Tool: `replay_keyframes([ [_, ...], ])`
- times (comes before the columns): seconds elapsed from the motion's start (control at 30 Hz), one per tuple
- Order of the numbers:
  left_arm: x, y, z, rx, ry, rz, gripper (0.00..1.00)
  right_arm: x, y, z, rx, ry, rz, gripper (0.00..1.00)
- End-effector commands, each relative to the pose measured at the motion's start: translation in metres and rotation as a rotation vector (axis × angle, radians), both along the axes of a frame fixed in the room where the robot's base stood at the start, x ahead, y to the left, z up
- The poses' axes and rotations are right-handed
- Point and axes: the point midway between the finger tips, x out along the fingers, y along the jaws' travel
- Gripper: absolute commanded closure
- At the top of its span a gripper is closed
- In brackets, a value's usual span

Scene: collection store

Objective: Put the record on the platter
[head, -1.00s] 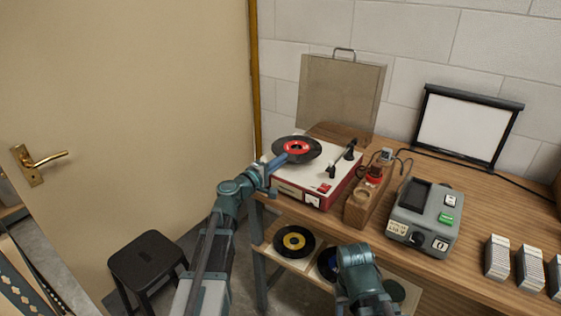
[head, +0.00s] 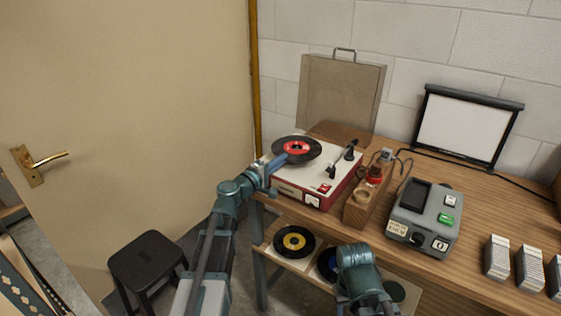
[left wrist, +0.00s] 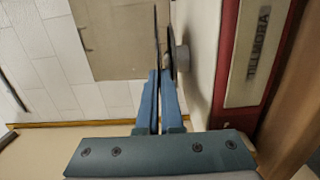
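A black record with a red label (head: 297,149) is over the left part of the red and white record player (head: 312,183). My left gripper (head: 284,161) is shut on the record's near left rim. In the left wrist view the record (left wrist: 156,35) shows edge-on between the fingertips (left wrist: 160,74). A second dark thin edge, apparently the platter (left wrist: 170,48), runs close beside it with a narrow gap. The record hides the platter in the head view. My right arm shows at bottom centre, but its gripper is not seen.
The tonearm (head: 340,160) stands right of the record. A wooden holder (head: 367,195) and a grey device (head: 424,213) stand to the right. More records (head: 294,242) lie on the shelf below. A black stool (head: 147,262) stands at left.

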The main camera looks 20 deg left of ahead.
Motion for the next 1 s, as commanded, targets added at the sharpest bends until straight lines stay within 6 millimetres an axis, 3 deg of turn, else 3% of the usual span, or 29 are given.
replay_keyframes([
  [1.0, 0.0, 0.0, -0.014, 0.0, 0.0, 0.0, 1.0, 0.0, 0.0, -0.014, 0.0, 0.0, 0.0, 0.5],
])
